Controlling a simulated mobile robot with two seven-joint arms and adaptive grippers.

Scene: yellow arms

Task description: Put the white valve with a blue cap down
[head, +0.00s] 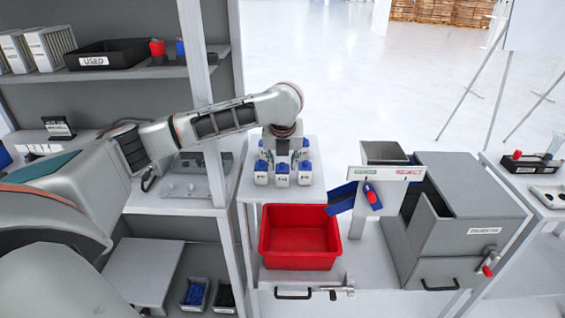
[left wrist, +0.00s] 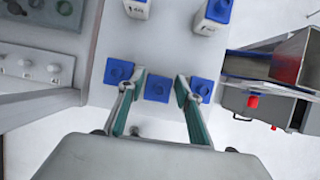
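Several white valves with blue caps stand upright on a pale tabletop (head: 247,190). In the head view the front row includes a left valve (head: 261,173), a middle valve (head: 282,174) and a right valve (head: 305,173). My left gripper (head: 283,153) points down just above the middle one. In the left wrist view its fingers (left wrist: 160,80) stand on either side of the middle valve's blue cap (left wrist: 157,88), with a gap visible at the right finger. The other front caps (left wrist: 118,72) (left wrist: 202,88) lie just outside the fingers. The right gripper is not in view.
A red bin (head: 299,232) stands in front of the valves on a lower surface. A blue chute (head: 341,198) and a grey machine (head: 455,220) are to the right. A shelf post (head: 207,90) is close on the left. Two more valves (left wrist: 136,7) (left wrist: 213,14) stand behind.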

